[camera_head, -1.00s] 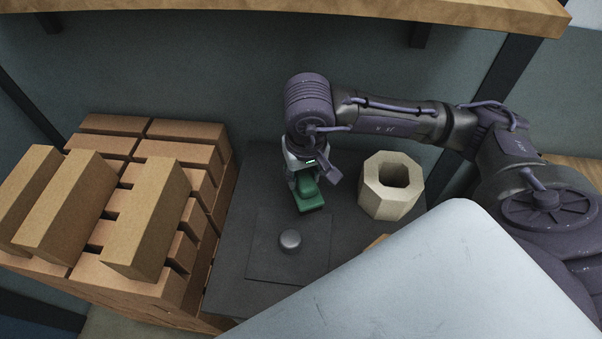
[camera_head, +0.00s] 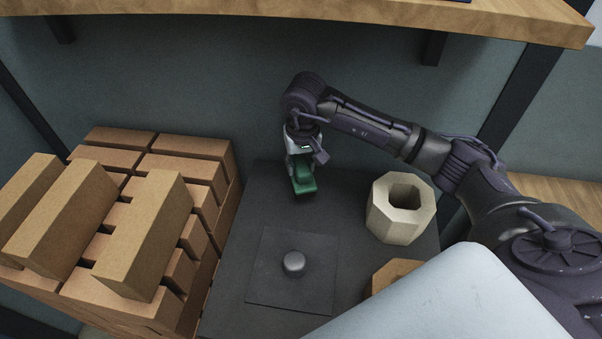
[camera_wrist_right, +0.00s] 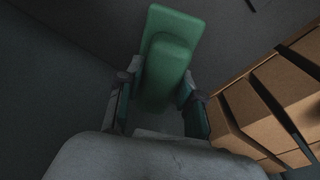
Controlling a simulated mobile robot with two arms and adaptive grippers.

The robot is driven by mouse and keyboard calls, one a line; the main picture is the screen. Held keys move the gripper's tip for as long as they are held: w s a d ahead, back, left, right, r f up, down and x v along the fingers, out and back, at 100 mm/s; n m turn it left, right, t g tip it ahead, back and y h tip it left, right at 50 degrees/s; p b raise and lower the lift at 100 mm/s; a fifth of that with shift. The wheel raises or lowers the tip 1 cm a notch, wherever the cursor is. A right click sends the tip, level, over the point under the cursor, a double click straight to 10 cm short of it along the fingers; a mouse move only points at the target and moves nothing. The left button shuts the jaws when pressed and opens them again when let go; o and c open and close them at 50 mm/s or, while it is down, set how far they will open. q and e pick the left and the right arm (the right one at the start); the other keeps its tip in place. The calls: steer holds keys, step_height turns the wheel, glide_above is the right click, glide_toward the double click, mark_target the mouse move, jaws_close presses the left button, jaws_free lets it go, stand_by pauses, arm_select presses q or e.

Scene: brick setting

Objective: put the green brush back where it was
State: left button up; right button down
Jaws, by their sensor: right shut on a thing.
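The green brush (camera_head: 304,180) is held in my right gripper (camera_head: 302,160) over the back part of the dark table top (camera_head: 350,185). In the right wrist view the brush (camera_wrist_right: 170,50) lies between the two fingers of my right gripper (camera_wrist_right: 158,100), with its wide end pointing away. The gripper is shut on the brush. I cannot tell whether the brush touches the surface. My left gripper is in neither view.
Stacked bricks (camera_head: 200,171) stand to the left. A pale hollow octagonal block (camera_head: 395,224) is at the right, with a wooden piece (camera_head: 385,276) in front of it. A round grey knob (camera_head: 293,262) sits on a dark square plate (camera_head: 270,288). A wooden shelf (camera_head: 300,14) hangs above.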

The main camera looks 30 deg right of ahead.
step_height(320, 180, down, 3)
steer(key=shift+f+p, duration=0.2)
steer(key=shift+p, duration=0.1)
steer(key=shift+f, duration=0.3)
steer(key=shift+f, duration=0.1)
steer(key=c, duration=0.7)
jaws_free()
